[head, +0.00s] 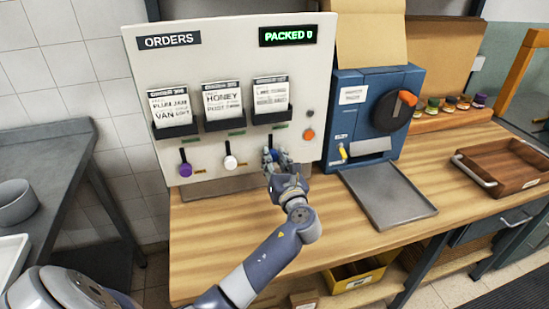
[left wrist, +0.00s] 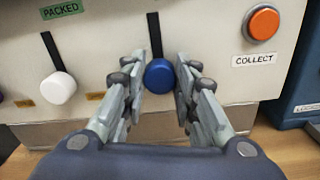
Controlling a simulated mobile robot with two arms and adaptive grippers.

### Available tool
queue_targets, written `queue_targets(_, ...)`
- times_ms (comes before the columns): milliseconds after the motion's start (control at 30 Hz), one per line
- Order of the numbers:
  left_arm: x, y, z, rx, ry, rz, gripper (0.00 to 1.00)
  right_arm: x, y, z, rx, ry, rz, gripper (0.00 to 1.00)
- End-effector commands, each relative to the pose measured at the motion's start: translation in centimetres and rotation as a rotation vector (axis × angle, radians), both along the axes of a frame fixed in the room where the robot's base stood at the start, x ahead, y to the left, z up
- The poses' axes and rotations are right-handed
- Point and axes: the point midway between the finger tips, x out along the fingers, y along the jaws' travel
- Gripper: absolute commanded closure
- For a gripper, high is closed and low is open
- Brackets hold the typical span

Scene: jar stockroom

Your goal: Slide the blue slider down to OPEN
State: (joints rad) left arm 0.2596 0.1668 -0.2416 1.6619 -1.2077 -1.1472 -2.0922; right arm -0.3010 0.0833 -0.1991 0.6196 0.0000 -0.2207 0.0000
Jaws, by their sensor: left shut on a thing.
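The blue slider (left wrist: 159,73) is a round knob on the cream ORDERS panel (head: 145,70). Its dark vertical slot (left wrist: 154,35) shows above the knob, so the knob sits low in it; the part below is hidden by my gripper. My left gripper (head: 273,157) reaches up to the panel from below, and in the left wrist view (left wrist: 158,82) its fingers are shut on the knob from both sides. Any OPEN label by the blue slider cannot be made out. My right gripper is not in view.
A white knob (left wrist: 59,87) and a purple knob (head: 185,170) are to the left. An orange COLLECT button (left wrist: 262,23) is to the right. A blue machine (head: 352,112) with a grey tray (head: 388,195) and a wooden tray (head: 500,163) stand further right. The front counter is clear.

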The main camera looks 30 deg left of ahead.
Motion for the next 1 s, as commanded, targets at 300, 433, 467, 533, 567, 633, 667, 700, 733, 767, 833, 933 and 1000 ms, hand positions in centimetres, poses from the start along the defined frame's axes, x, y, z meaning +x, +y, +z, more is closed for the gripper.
queue_targets(300,-0.1,0.0,-0.4,-0.004,0.008,0.001,0.52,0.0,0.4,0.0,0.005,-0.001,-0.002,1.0)
queue_targets(433,-0.1,-0.1,-0.4,-0.003,0.007,0.0,0.52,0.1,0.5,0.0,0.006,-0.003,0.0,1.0)
queue_targets(467,-0.1,-0.1,-0.4,-0.003,0.007,0.0,0.52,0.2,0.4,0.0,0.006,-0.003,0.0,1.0)
queue_targets(533,-0.4,-0.4,-0.4,-0.004,0.008,0.001,0.52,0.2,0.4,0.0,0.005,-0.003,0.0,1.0)
queue_targets(567,-0.6,-0.7,-0.4,-0.004,0.008,0.001,0.52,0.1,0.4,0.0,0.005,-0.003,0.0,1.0)
queue_targets(633,-1.2,-1.4,-0.4,-0.004,0.008,0.0,0.52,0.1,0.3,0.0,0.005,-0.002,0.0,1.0)
queue_targets(667,-1.5,-1.9,-0.4,-0.005,0.008,-0.001,0.52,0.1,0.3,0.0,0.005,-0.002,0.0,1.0)
queue_targets(700,-2.1,-2.5,-0.5,-0.006,0.009,-0.002,0.52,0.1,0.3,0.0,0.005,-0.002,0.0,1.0)
queue_targets(733,-2.5,-3.0,-0.5,-0.005,0.01,-0.001,0.52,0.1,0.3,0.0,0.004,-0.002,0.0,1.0)
queue_targets(767,-2.9,-3.5,-0.5,-0.006,0.009,-0.001,0.52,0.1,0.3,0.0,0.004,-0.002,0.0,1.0)
queue_targets(833,-4.0,-4.7,-0.5,-0.007,0.01,-0.002,0.52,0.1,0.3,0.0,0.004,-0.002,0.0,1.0)
queue_targets(933,-5.3,-6.3,-0.5,-0.007,0.009,-0.002,0.52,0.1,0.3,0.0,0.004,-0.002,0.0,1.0)
queue_targets(1000,-6.2,-7.2,-0.5,-0.007,0.01,-0.001,0.52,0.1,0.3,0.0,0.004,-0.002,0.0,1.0)
